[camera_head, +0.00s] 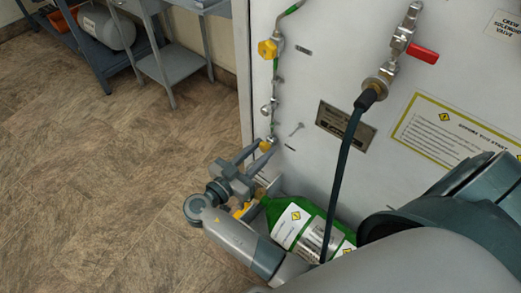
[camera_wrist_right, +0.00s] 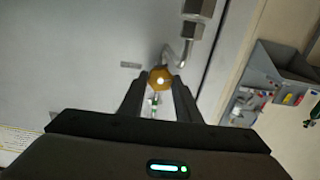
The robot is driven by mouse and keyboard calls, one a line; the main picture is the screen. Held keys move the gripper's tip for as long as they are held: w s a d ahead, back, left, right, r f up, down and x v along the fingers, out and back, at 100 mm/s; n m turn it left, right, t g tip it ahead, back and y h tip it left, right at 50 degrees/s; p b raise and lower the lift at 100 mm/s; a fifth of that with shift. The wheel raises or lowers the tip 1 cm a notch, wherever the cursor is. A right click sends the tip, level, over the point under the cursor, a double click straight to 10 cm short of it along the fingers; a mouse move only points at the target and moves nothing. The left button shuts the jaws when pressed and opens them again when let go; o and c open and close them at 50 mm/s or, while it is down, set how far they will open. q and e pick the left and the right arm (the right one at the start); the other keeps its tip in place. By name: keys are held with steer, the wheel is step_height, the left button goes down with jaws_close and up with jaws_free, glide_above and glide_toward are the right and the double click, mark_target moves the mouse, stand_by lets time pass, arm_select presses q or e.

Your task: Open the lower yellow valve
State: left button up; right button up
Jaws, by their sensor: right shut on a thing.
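The lower yellow valve (camera_head: 266,146) is a small yellow knob on the thin pipe at the left edge of the grey panel. My right gripper (camera_head: 264,150) is at this knob, with one finger on each side. In the right wrist view, the yellow knob (camera_wrist_right: 160,78) sits between the two fingertips (camera_wrist_right: 160,84), and the gripper is shut on it. The fingers cover part of the knob's sides. The upper yellow valve (camera_head: 267,48) is higher on the same pipe, clear of the gripper. My left gripper is not in view.
A green bottle (camera_head: 284,223) with labels stands below the valve, close to my right forearm. A dark hose (camera_head: 340,170) hangs from a red-handled valve (camera_head: 422,53). A grey table (camera_head: 172,66) stands at the back left. The brown floor at left is clear.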

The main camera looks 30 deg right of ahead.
steer(key=shift+n, duration=2.1)
steer(key=o, duration=1.1)
steer(key=shift+w, duration=0.1)
steer(key=shift+c, duration=0.2)
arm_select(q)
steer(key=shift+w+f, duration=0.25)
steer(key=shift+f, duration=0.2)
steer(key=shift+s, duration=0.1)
